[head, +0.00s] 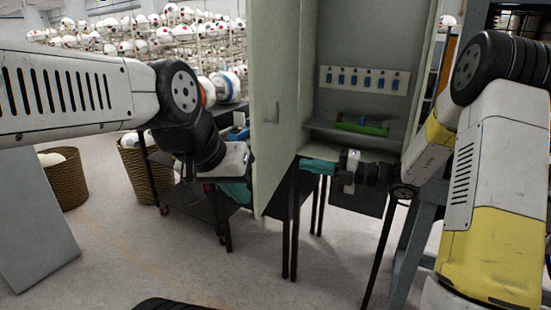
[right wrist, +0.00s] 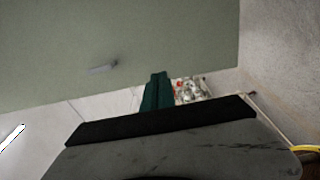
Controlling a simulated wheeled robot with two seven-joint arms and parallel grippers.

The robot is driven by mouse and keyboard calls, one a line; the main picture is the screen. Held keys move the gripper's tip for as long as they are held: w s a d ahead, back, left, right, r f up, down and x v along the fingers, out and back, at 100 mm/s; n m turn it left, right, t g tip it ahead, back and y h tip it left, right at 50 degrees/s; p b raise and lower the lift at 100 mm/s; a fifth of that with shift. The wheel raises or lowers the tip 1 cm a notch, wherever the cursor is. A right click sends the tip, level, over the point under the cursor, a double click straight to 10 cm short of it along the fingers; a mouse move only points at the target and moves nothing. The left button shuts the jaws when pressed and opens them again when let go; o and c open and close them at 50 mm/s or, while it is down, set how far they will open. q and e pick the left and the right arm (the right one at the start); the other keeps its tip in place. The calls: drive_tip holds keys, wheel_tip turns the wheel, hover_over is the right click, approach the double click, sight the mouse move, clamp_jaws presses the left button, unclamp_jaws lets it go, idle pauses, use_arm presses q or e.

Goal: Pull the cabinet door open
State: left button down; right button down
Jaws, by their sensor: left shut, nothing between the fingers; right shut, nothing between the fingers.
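The cabinet (head: 362,45) has its grey-green door (head: 277,60) standing open, swung out toward me, so the interior shows. A small handle (head: 271,112) is on the door's face; a small grey handle-like piece also shows on the pale green panel in the right wrist view (right wrist: 103,69). My right gripper (head: 306,166) has teal fingers, shut and empty, pointing left at the door's lower part. Its shut fingers also show below the panel in the right wrist view (right wrist: 157,90). My left gripper (head: 236,191) is shut and empty, left of the door's lower edge; its fingertips are partly hidden.
Inside the cabinet are a strip with several blue switches (head: 366,79) and a green object (head: 362,127) on a shelf. A dark cart (head: 205,205) stands left of the door. Wicker baskets (head: 63,180) and racks of white balls (head: 150,40) are behind. The floor in front is clear.

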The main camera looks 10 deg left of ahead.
sight(264, 157)
drive_tip(key=x, duration=1.4)
drive_tip(key=shift+w, duration=0.2)
drive_tip(key=shift+a, duration=0.35)
drive_tip(key=w+x, duration=0.2)
drive_tip(key=x, duration=1.4)
drive_tip(key=shift+d, duration=0.15)
